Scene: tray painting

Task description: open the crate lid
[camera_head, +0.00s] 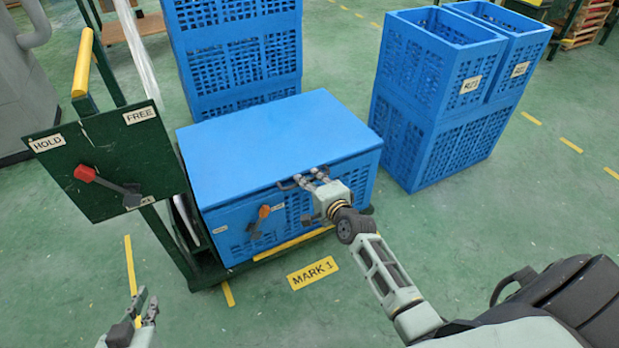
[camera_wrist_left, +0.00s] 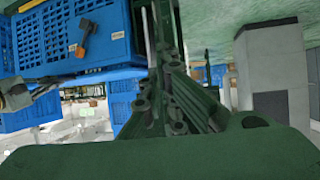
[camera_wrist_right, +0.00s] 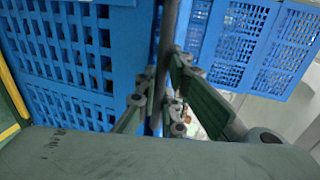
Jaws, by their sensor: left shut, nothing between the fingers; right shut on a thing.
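The blue crate (camera_head: 232,238) stands on a dark green cart, and its flat blue lid (camera_head: 270,130) lies over it, looking shut. A dark bar handle (camera_head: 287,186) sits at the lid's front edge. My right gripper (camera_head: 312,176) is shut on this handle; in the right wrist view the dark bar (camera_wrist_right: 167,40) runs between the fingers. An orange latch lever (camera_head: 264,211) is on the crate's front, left of the handle; it also shows in the left wrist view (camera_wrist_left: 87,32). My left gripper (camera_head: 146,304) is shut and empty, low at the left, apart from the crate.
A green panel (camera_head: 100,165) with a red lever (camera_head: 86,174) and HOLD and FREE labels stands left of the crate. Stacked blue crates (camera_head: 235,60) are behind, and more (camera_head: 430,120) at the right. Green floor is clear in front, around the MARK 1 label (camera_head: 313,272).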

